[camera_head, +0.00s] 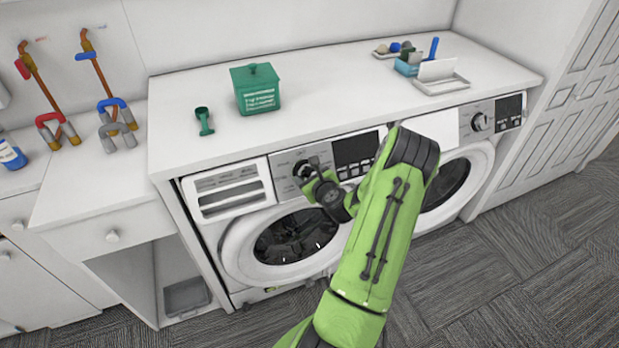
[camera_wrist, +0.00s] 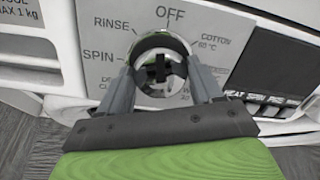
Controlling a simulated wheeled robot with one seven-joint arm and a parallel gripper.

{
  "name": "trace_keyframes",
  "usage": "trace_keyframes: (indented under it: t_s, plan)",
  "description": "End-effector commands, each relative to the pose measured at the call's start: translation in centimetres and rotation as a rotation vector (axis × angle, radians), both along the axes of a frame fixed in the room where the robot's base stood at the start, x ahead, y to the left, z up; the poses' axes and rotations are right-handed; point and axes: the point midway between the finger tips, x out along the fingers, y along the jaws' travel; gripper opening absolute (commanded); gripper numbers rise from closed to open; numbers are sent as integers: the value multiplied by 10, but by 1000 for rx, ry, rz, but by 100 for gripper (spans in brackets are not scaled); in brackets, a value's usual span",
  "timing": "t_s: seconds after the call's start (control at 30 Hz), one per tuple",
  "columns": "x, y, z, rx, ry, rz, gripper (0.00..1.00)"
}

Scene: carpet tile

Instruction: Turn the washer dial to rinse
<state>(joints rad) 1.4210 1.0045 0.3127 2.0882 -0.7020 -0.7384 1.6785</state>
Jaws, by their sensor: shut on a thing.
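The left washer (camera_head: 232,235) stands under the white counter, with its dial on a grey panel between the detergent drawer and a dark display. In the wrist view the dial (camera_wrist: 158,45) is a round silver knob, ringed by labels: OFF at the top, RINSE upper left, SPIN left, COTTON upper right. My gripper (camera_wrist: 160,68) is shut on the dial, one finger on each side. In the head view my gripper (camera_head: 308,172) is at the panel and hides much of the dial. The dial's pointer mark cannot be made out.
A second washer with its own dial (camera_head: 481,122) stands to the right. Pipes and taps (camera_head: 110,110) are at the left wall.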

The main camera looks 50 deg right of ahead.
Motion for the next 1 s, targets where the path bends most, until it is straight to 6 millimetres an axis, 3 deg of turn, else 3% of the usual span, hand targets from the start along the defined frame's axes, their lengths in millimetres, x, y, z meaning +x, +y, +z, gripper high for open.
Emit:
trace_keyframes:
  t_s: [0.5, 1.0]
  plan:
    - [1, 1, -3, -316, 186, 189, 34]
    - [0, 1, -2, -436, 259, 261, 34]
